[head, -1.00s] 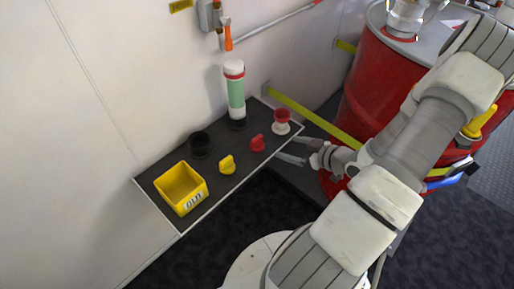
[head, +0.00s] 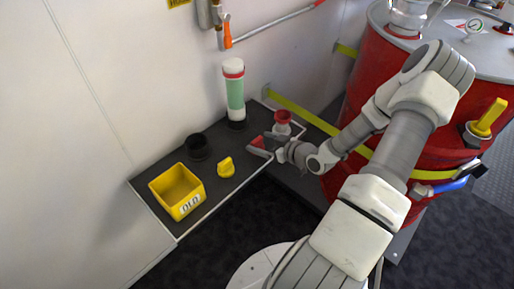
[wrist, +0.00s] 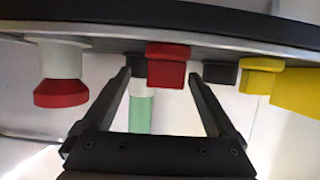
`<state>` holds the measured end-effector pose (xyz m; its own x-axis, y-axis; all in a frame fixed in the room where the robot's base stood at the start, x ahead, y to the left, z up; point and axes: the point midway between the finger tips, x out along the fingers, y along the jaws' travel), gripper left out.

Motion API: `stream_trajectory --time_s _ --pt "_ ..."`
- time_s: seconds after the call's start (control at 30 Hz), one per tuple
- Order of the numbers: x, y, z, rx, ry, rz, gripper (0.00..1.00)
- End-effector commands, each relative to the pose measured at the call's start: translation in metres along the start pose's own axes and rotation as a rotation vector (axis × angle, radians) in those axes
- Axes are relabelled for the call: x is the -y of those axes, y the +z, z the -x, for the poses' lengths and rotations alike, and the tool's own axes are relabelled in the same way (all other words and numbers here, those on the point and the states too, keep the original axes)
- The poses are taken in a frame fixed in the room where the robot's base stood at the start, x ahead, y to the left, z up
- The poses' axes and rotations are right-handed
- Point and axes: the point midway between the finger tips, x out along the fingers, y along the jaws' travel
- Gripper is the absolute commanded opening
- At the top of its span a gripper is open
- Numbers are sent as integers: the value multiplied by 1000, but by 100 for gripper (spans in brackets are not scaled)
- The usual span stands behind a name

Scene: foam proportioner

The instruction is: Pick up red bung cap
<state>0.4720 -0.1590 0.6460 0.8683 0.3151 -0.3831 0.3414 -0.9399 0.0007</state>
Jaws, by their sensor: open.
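The red bung cap (head: 257,142) sits on the dark wall shelf (head: 222,192), partly hidden by my fingers in the head view. My gripper (head: 264,146) is open, its two fingers at the cap from the right. In the wrist view, which looks upside down, the red cap (wrist: 168,66) lies ahead between the two open fingertips of my gripper (wrist: 160,76). The cap rests on the shelf edge side. I cannot tell whether either finger touches it.
A red-topped white piece (head: 282,119) stands close right of the cap. A yellow cap (head: 226,167), a yellow box (head: 177,190), a black cup (head: 198,146) and a green-white cylinder (head: 235,92) share the shelf. A red drum (head: 350,115) stands at right.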

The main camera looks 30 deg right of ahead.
Motion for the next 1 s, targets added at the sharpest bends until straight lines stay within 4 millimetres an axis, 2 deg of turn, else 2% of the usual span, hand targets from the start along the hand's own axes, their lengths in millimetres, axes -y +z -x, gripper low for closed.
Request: stream_trajectory --time_s 0.2,0.3,0.6,1.0 --pt "8 4 -34 -2 -3 1 92" --pt "8 2 -44 -1 -3 1 92" --pt "7 0 -48 -1 -1 0 92" --pt "7 0 -48 -1 -1 0 20"
